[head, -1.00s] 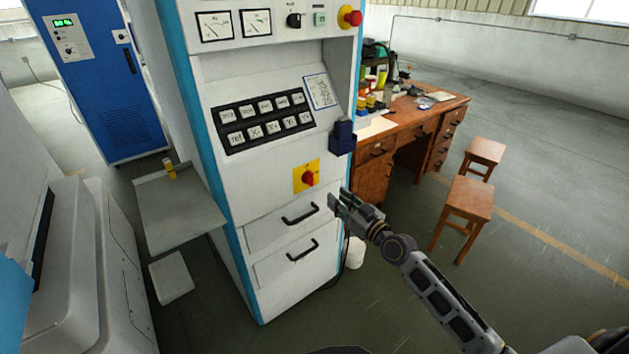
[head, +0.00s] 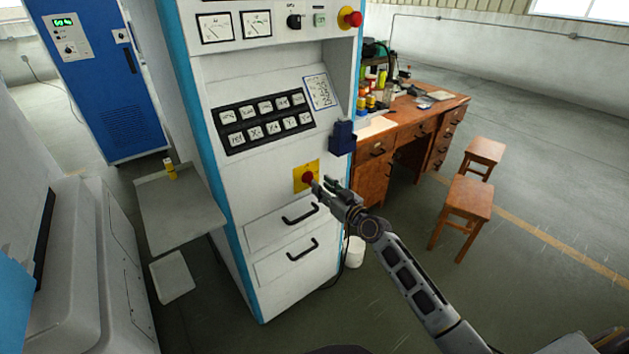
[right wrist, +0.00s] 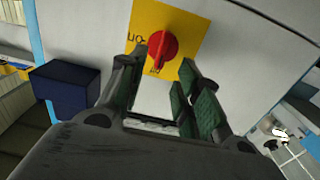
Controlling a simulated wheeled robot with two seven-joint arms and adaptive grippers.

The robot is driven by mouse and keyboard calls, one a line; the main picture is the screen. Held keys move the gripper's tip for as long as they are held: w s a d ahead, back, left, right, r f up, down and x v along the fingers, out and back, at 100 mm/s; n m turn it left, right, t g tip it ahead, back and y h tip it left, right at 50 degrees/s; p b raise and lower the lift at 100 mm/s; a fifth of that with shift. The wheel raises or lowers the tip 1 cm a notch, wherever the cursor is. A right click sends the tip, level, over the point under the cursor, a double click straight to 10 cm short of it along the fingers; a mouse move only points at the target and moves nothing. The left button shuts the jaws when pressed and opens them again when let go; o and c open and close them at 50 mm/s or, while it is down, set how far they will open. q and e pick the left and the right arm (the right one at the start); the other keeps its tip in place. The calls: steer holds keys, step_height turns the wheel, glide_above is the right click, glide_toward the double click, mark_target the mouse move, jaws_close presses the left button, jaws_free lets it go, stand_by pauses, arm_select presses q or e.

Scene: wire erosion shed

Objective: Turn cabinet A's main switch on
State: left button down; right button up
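Cabinet A (head: 235,180) is the tall white cabinet with blue edges in the head view. Its main switch is a red rotary knob (head: 308,178) on a yellow plate (head: 299,183), above two drawers. In the right wrist view the red knob (right wrist: 163,47) sits on the yellow plate (right wrist: 185,20), ahead of the fingertips; part of the lettering, including "on", shows. My right gripper (head: 318,189) is open, its fingers pointing at the knob; the wrist view shows its green-padded fingers (right wrist: 160,82) apart, with nothing between them. Whether they touch the knob is unclear. My left gripper is not in view.
A dark blue box (head: 342,138) is fixed on the cabinet's right side, near my right arm. Drawer handles (head: 300,214) protrude below the switch. A wooden desk (head: 400,130) and two stools (head: 466,205) stand right. Open floor lies at the right.

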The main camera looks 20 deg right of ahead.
mark_target(313, 178)
steer(key=shift+x, duration=2.45)
jaws_close()
